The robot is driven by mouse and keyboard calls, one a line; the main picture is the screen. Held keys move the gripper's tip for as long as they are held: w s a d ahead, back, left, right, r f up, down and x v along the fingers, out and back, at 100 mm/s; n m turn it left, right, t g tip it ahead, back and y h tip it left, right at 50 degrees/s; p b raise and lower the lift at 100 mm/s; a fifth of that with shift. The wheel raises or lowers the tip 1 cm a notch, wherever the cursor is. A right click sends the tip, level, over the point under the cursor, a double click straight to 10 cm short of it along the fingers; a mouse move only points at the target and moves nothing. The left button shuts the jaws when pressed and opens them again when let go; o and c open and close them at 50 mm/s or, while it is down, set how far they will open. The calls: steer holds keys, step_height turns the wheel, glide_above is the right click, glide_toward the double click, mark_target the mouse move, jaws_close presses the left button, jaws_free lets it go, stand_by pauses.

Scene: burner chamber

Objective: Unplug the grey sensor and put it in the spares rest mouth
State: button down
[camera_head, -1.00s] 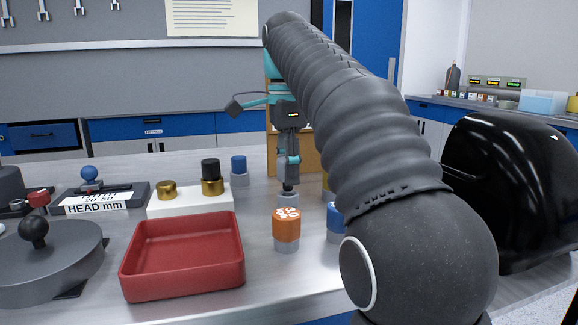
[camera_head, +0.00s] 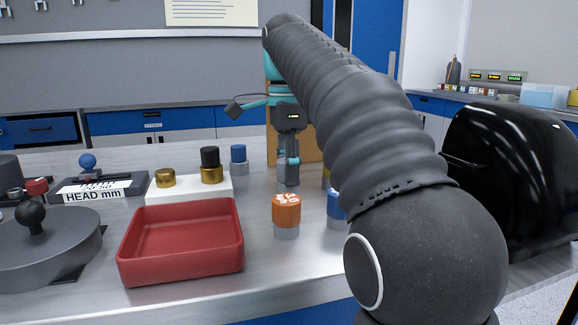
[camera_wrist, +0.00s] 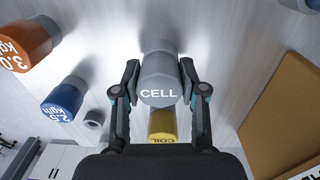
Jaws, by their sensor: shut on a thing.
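A paler grey round part (camera_wrist: 158,46) shows at the sensor's far end; I cannot tell whether the two are still joined.
A yellow COIL piece (camera_wrist: 162,126) is close by the sensor. Orange (camera_head: 286,210) and blue (camera_head: 335,205) capped pieces stand to the front. A red tray (camera_head: 150,269) and a white block (camera_head: 190,196) with brass pieces are to the left. A black housing (camera_head: 515,175) is to the right.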

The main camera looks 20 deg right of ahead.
steer(key=c, duration=0.6)
jaws_free()
steer(key=shift+o, duration=0.2)
